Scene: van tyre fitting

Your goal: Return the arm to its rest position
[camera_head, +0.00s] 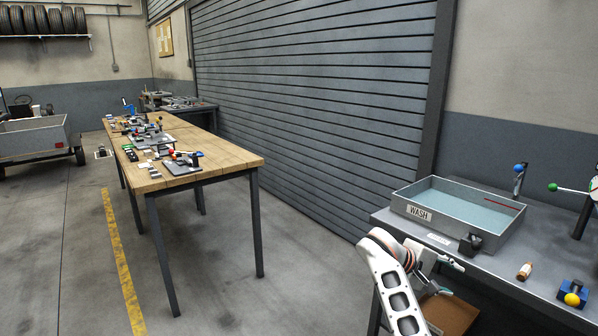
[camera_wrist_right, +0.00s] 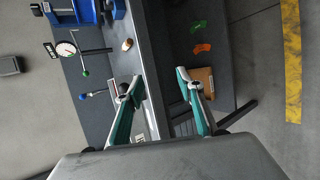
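My right arm rises from the bottom of the head view, and its gripper (camera_head: 453,279) is beside the front edge of the grey wash bench (camera_head: 490,264). In the right wrist view the two fingers of this gripper (camera_wrist_right: 160,82) stand apart with nothing between them. The bench edge lies beyond and between the fingers. My left gripper is in neither view.
A metal WASH tray (camera_head: 457,227) with liquid stands on the bench, near a small bottle (camera_head: 525,271) and a blue block with a yellow knob (camera_head: 572,294). A cardboard box (camera_head: 449,313) is below. A long wooden table (camera_head: 225,157) stands left, with clear floor between.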

